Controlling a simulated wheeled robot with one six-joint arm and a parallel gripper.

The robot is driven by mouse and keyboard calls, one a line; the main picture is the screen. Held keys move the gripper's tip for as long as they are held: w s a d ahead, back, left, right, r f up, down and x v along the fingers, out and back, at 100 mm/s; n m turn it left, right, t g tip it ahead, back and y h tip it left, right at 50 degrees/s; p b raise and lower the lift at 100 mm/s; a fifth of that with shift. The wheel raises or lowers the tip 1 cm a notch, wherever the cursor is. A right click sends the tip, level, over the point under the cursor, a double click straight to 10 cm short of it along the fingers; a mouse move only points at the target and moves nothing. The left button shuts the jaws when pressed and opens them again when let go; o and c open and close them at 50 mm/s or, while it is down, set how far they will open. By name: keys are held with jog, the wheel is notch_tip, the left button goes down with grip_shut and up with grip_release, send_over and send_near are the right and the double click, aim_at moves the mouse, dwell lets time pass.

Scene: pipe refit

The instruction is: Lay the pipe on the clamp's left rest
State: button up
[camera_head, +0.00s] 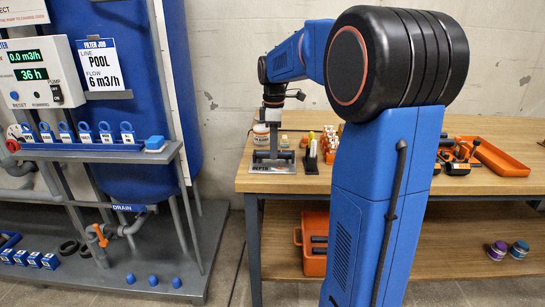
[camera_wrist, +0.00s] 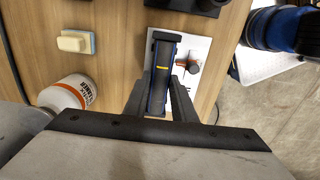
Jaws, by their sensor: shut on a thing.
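Black tools with orange parts (camera_head: 460,157) lie at the bench's right, partly behind my arm. I cannot tell whether the clamp is among them, and its left rest is not visible.
A white bottle with an orange label (camera_wrist: 68,97) and a cream block (camera_wrist: 76,42) stand close by. An orange tray (camera_head: 502,158) is on the bench's right. An orange crate (camera_head: 313,262) with dark pipes sits on the lower shelf. A pump rack (camera_head: 100,150) stands left.

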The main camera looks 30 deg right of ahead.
jog(key=shift+r, duration=0.1)
jog(key=shift+r, duration=2.8)
jog(key=shift+r, duration=0.3)
jog(key=shift+r, duration=0.9)
